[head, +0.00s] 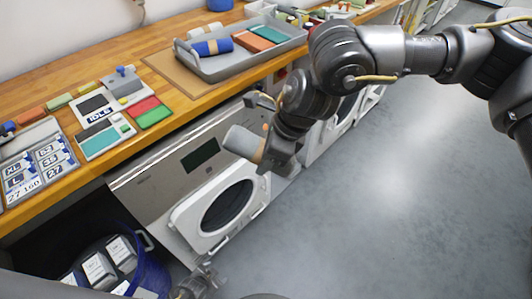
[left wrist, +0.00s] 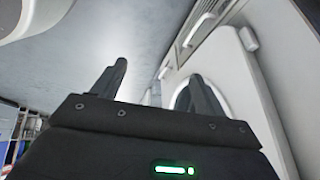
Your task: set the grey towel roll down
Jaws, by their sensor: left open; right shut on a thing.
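The grey towel roll (head: 240,142), pale grey with a tan band, is held in the air in the head view, in front of the washing machine's upper panel and below the counter's front edge. My right gripper (head: 264,142) is shut on it at its right end, which the jaw partly hides. My left gripper (head: 202,282) shows only in small part at the bottom of the head view, low before the machine. In the left wrist view its two fingers (left wrist: 160,88) stand wide apart with nothing between them.
On the wooden counter (head: 190,103), a grey tray (head: 232,68) holds a blue roll (head: 212,47), another pale roll and folded cloths. Colour cards, a label board and small blocks fill the left part. A blue bin (head: 150,272) stands below, beside the washing machine (head: 150,190).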

